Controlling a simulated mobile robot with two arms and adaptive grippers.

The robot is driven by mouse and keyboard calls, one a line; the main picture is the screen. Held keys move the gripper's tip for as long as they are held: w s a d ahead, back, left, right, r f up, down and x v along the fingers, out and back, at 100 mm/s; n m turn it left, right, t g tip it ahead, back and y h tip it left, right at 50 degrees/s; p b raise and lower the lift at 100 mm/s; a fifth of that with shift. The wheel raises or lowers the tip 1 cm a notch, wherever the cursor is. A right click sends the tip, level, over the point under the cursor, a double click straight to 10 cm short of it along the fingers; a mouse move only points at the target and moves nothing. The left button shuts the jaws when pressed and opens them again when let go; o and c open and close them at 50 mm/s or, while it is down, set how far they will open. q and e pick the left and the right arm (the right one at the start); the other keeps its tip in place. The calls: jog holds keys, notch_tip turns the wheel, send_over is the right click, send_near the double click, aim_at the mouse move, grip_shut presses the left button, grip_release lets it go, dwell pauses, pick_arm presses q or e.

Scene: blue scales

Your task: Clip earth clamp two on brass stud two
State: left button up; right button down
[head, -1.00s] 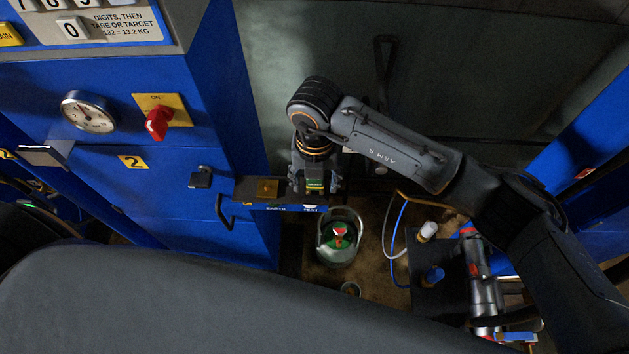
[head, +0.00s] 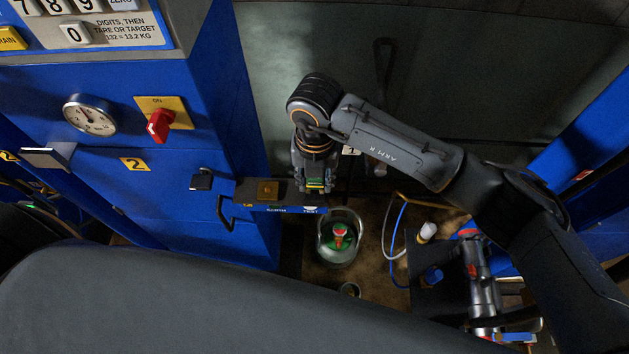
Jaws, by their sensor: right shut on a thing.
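My right gripper (head: 315,189) points down at the right end of a small ledge (head: 245,191) on the blue cabinet marked 2. It is shut on a small green and yellow piece (head: 315,182), which I take for earth clamp two. The fingers hide most of it. A brass-coloured square (head: 268,190) sits on the ledge, left of the gripper and apart from it. I cannot make out brass stud two for sure; it may be hidden behind the gripper. The ledge's front carries white lettering that seems to end in TEST. My left gripper is not in view.
A grey bucket (head: 322,242) with a green and red thing inside stands below the gripper. A red switch (head: 159,125), a dial (head: 90,115) and a handle (head: 224,214) are on the cabinet. Hoses (head: 399,228) and a silvery tool (head: 482,285) lie at the right.

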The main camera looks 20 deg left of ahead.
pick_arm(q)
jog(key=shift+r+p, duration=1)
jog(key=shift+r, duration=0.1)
pick_arm(e)
jog(key=shift+r, duration=2.45)
